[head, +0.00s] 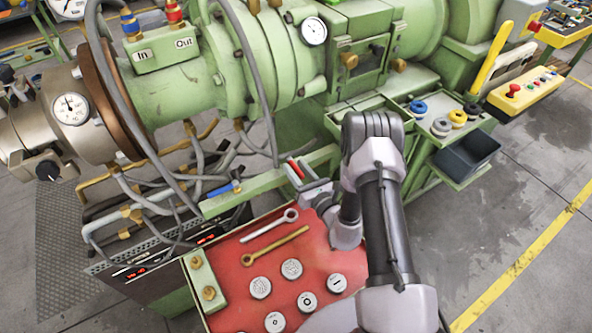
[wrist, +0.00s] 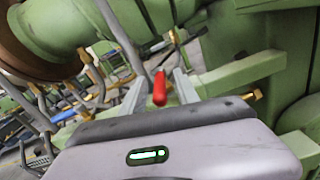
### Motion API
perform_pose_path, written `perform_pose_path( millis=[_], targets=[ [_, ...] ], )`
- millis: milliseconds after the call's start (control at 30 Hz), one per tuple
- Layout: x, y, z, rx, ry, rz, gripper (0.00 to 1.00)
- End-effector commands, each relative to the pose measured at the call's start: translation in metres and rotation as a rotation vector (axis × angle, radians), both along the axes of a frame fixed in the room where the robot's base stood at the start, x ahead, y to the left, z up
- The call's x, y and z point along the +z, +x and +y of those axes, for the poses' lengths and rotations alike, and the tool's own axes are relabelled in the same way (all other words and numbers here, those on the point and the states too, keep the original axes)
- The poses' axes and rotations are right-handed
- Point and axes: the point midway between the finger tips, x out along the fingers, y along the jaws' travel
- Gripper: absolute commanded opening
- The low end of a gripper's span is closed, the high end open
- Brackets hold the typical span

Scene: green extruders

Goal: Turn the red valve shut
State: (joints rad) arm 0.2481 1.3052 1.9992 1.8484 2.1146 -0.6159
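The red valve's handle (head: 295,169) is a short red lever on a green rail, left of my gripper (head: 311,182) in the head view. In the wrist view the red handle (wrist: 160,89) stands between the two grey fingers of my gripper (wrist: 159,84). A gap shows on each side of the handle, so the fingers are open. Whether the handle lies fully between the fingertips or just beyond them I cannot tell. The valve's body is mostly hidden.
A blue lever (head: 222,190) sits left on the same green rail (head: 262,181). Grey hoses (head: 262,80) hang nearby. Below is a red tray (head: 240,278) with wrenches and round pieces. The green extruder (head: 265,55) stands behind. Open floor (head: 540,240) lies at right.

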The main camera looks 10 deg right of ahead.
Motion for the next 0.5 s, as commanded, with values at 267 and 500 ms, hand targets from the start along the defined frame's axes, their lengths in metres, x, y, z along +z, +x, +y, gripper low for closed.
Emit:
perform_pose_path(
  millis=[267, 500],
  targets=[
    [0.0003, 0.0039, 0.0015, 0.000, 0.000, 0.001, 0.37],
    [0.0001, 0.0036, 0.0013, 0.001, 0.000, 0.001, 0.00]
  ],
)
